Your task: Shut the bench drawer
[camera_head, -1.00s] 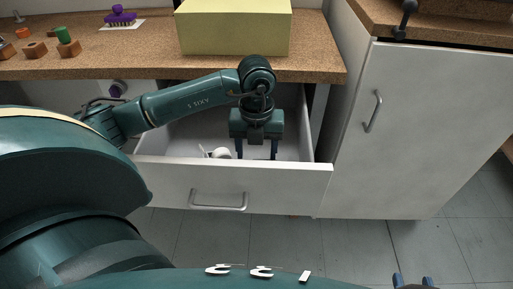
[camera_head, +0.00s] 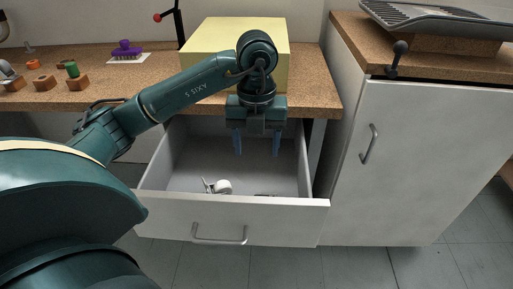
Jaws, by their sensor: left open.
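The bench drawer (camera_head: 277,214) is pulled out under the cork-topped bench (camera_head: 318,88). Its white front has a metal bar handle (camera_head: 219,239). Inside lie a small white roll-like object (camera_head: 223,187) and a dark flat thing (camera_head: 265,194) near the front wall. My left gripper (camera_head: 257,152) points down with its two blue fingers apart and nothing between them. It is over the back part of the open drawer, in front of the bench edge, behind the drawer front and apart from the handle. My right gripper is out of the picture.
A yellow box (camera_head: 215,40) stands on the bench behind my left arm. A purple brush (camera_head: 125,50) and several small wooden blocks lie at the left. A white cabinet (camera_head: 430,150) with a handle (camera_head: 369,145) stands right of the drawer. The floor ahead is clear.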

